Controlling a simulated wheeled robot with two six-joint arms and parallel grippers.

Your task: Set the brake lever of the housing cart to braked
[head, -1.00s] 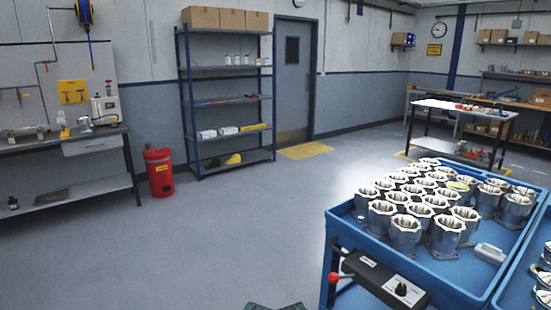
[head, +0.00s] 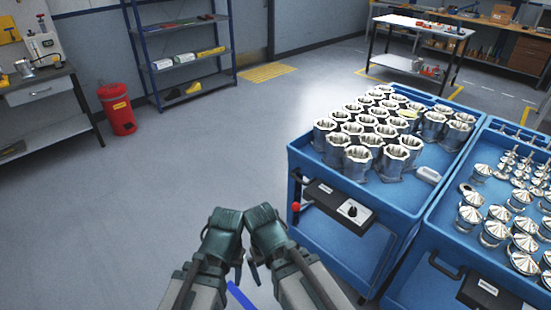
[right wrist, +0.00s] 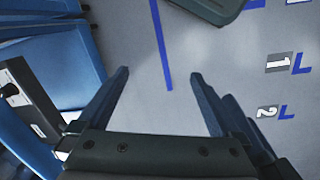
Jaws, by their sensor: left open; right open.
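The blue housing cart (head: 298,152) stands right of centre in the head view, loaded with several silver machined housings (head: 358,158). A dark control box (head: 338,206) with a black knob sits on its near side. The brake lever's red ball end (head: 296,207) sticks out at the box's left; its setting is too small to read. My left gripper (head: 239,268) is open and empty, low in the middle, left of the lever and apart from it. My right gripper (right wrist: 160,73) is open above bare floor. The box (right wrist: 28,105) shows at the left of the right wrist view; the red ball does not.
A second blue cart (head: 440,222) with conical metal parts stands close on the right. A red bin (head: 117,109), a shelf rack (head: 186,55) and a white-topped table (head: 425,27) stand farther back. The floor left of the housing cart is clear, with painted blue markings.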

